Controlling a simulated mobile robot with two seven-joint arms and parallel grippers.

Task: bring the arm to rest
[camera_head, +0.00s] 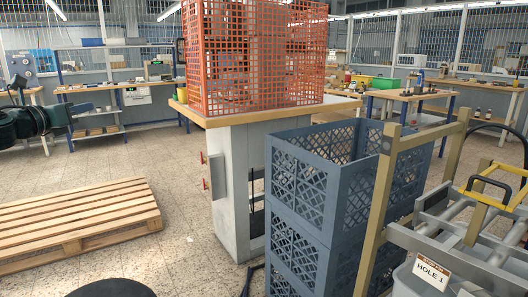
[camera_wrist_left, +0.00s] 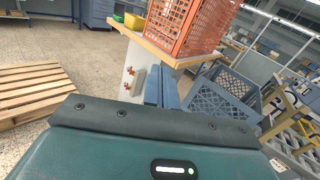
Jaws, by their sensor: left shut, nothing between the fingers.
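My left gripper (camera_head: 114,86) reaches in from the left edge in the head view, at the end of a dark green wrist. It is held up in the air, clear of the wooden pallet, and points to the right. In the left wrist view its blue-grey fingers (camera_wrist_left: 162,86) stand close together beyond the green housing. They are shut with nothing between them. The grey cabinet shows behind them, and I see no contact with it. My right gripper is not in view.
A wooden pallet (camera_head: 75,219) lies on the floor at left. A grey cabinet (camera_head: 233,190) carries an orange mesh crate (camera_head: 225,75). Stacked blue-grey crates (camera_head: 305,225) and a wooden-posted frame (camera_head: 380,205) stand at right. Tiled floor is clear between pallet and cabinet.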

